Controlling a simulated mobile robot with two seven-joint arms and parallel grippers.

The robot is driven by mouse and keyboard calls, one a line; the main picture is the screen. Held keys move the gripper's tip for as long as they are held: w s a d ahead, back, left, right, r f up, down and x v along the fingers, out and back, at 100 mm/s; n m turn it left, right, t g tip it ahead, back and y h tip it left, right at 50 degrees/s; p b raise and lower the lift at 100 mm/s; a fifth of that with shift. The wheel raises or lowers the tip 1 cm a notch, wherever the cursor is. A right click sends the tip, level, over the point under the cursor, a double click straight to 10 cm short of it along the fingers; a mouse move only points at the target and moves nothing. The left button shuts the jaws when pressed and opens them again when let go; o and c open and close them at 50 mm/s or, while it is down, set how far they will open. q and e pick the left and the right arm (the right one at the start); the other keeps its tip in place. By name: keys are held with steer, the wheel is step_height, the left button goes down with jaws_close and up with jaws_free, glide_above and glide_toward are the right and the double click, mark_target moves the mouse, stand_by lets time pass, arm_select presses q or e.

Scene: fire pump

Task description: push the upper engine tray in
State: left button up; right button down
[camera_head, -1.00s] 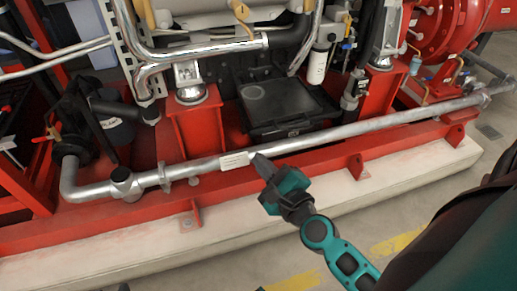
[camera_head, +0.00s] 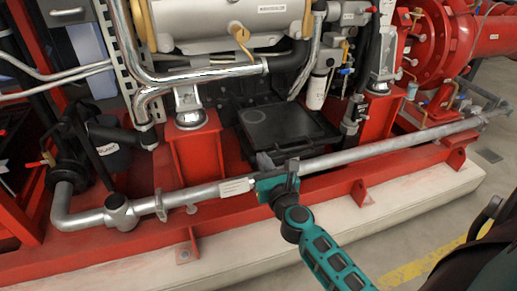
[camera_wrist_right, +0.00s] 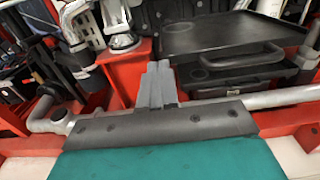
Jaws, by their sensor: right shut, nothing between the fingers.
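The upper engine tray (camera_head: 285,126) is a flat black tray under the engine, between two red supports. In the right wrist view the upper tray (camera_wrist_right: 235,35) sticks out toward me, with a looped handle below its front edge. A second black tray (camera_wrist_right: 240,86) lies beneath it. My right gripper (camera_head: 278,161) is shut and empty, at the silver pipe in front of the tray's near left corner. Its closed fingers also show in the right wrist view (camera_wrist_right: 158,80), left of the handle. No contact with the tray is visible. My left gripper is not in view.
A long silver pipe (camera_head: 375,151) runs across in front of the tray. Red supports (camera_head: 188,152) stand on both sides. A white filter (camera_head: 317,91) and hoses hang near the tray's right side. The floor in front of the pale plinth is clear.

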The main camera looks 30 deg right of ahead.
mark_target(255, 144)
steer(key=x, duration=0.4)
steer(key=shift+w, duration=0.25)
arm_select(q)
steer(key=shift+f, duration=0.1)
arm_select(e)
steer(key=shift+w, duration=0.1)
